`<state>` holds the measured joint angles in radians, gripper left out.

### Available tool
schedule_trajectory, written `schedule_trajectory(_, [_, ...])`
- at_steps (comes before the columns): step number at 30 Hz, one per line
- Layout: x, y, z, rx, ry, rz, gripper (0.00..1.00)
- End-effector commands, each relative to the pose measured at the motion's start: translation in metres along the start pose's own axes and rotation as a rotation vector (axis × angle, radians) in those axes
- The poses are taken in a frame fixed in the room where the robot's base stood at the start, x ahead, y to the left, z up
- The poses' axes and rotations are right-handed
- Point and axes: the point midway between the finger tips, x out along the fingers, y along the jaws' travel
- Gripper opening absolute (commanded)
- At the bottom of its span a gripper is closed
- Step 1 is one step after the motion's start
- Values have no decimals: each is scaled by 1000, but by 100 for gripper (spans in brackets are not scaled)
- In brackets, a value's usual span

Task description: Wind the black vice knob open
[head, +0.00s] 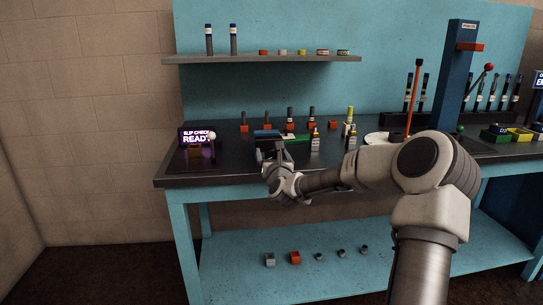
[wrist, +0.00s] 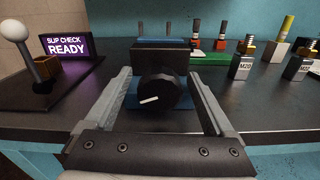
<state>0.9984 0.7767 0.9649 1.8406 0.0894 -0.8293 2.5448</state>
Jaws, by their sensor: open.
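The black vice knob (wrist: 157,92) faces me in the middle of the wrist view, on the front of a small blue and black vice (wrist: 160,52). A white mark on the knob points to the left and slightly down. My gripper (wrist: 160,82) is open, with one finger to the left of the knob and one to the right. Gaps show between the fingers and the knob. In the head view my gripper (head: 275,158) is at the bench's front edge by the vice (head: 266,136), and it hides the knob.
A "SLIP CHECK READY" sign (wrist: 69,46) and a white-balled lever (wrist: 22,35) stand left of the vice. Marked metal blocks (wrist: 242,66) with brass fittings stand to the right. A blue column (head: 456,75) rises farther right. The dark bench top (wrist: 95,75) is clear close beside the vice.

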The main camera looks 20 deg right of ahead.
Motion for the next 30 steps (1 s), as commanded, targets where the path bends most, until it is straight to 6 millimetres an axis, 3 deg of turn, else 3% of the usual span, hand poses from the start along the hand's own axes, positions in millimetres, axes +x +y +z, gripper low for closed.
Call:
schedule_trajectory(6, [12, 0, -1, -1, 1, 0, 88])
schedule_trajectory(15, [13, 0, 0, -1, 1, 0, 88])
schedule_trajectory(27, [13, 0, 0, -1, 1, 0, 16])
schedule_trajectory(30, [13, 0, 0, -1, 1, 0, 3])
